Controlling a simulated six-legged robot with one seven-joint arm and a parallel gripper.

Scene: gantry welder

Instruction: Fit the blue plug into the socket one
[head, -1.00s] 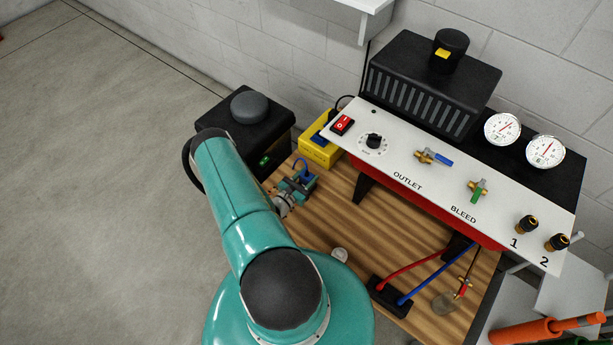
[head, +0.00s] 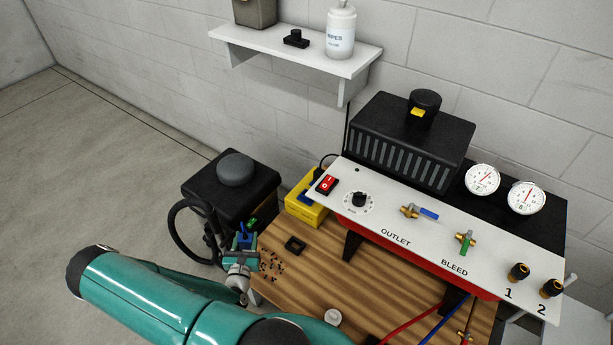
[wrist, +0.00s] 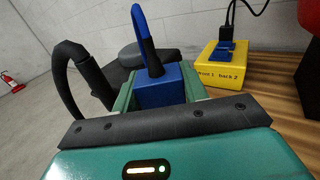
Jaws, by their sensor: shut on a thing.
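The blue plug (wrist: 160,88) is held between the jaws of my gripper (wrist: 160,98), with its blue cord loop rising from the top. The yellow socket box (wrist: 226,66) stands to the right in the wrist view, apart from the plug. Its label reads partly "front 1 back 2". It has blue sockets (wrist: 224,52) on top, and a black cord enters at the back one. The box also shows in the head view (head: 304,209).
A black box (head: 232,185) with a grey knob and a black hose stands left of the bench (head: 330,270). A dark square ring (head: 295,244) and small dark bits lie on the bench. The white control panel (head: 430,240) borders it behind. A shelf (head: 300,50) hangs above.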

